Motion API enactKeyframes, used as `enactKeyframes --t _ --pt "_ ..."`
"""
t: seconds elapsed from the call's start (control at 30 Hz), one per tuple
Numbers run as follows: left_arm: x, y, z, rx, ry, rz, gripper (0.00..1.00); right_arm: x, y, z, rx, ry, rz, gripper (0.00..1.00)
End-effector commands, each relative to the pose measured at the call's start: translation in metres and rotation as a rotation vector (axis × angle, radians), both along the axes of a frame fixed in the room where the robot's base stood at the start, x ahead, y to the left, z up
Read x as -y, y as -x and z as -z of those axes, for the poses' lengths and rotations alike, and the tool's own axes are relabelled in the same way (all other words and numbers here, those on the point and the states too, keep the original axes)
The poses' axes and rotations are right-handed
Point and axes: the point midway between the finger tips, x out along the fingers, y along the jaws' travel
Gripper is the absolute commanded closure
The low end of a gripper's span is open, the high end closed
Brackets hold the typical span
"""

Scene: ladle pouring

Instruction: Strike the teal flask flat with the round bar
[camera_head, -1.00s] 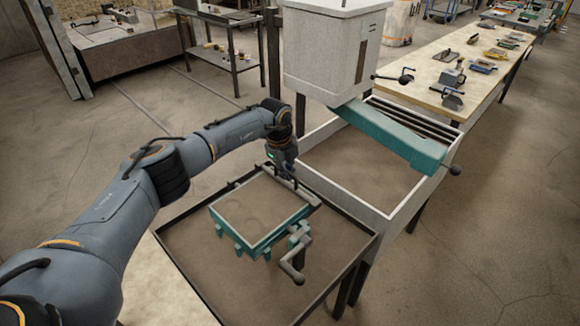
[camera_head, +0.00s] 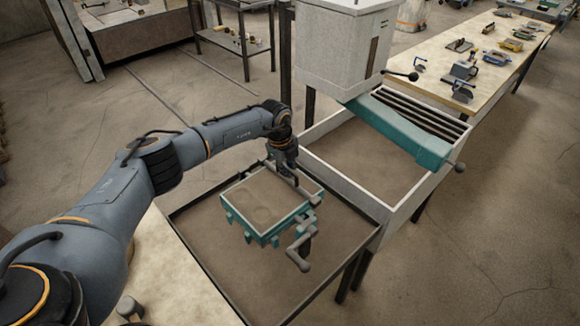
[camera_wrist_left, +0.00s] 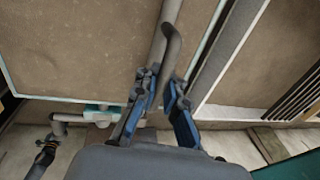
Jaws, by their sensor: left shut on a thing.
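The teal flask (camera_head: 262,236) stands in a dark-edged, sand-filled tray, and its open top is full of brown sand (camera_head: 262,198). My left gripper (camera_head: 291,175) is over the flask's far right side, shut on the grey round bar (camera_head: 304,190). The bar lies across the top near that side; whether it touches the sand I cannot tell. In the left wrist view the bar (camera_wrist_left: 158,45) runs between the fingers (camera_wrist_left: 160,98), with the flask's sand (camera_wrist_left: 70,50) and teal rim (camera_wrist_left: 45,100) beside it. My right gripper is out of view.
A grey crank handle (camera_head: 298,252) sticks out at the flask's near right corner. A pale bin with sand (camera_head: 395,200) stands behind right, under a white hopper (camera_head: 340,55) with a teal chute (camera_head: 400,135). The tray's near part (camera_head: 265,285) is bare sand.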

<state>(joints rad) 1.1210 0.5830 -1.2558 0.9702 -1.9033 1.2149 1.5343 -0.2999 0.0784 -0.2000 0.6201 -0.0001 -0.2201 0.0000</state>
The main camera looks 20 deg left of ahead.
Motion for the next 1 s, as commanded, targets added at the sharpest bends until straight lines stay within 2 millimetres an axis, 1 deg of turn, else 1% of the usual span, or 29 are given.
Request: enactKeyframes --t 0.2,0.5,0.6,0.8,1.0 --pt "-0.006 0.012 -0.001 -0.008 -0.004 -0.001 1.0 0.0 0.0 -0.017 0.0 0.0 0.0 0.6" --pt "-0.012 0.027 -0.001 -0.007 -0.002 -0.001 1.0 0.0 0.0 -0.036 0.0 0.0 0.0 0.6" --pt "-0.012 0.029 0.001 -0.007 -0.002 0.0 1.0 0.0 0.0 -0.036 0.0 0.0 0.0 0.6" --pt "-0.011 0.026 0.002 -0.038 -0.016 -0.002 1.0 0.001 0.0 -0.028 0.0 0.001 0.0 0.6" --pt "-0.011 0.025 0.0 -0.064 -0.027 -0.001 1.0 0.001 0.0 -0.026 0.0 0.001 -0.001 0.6"
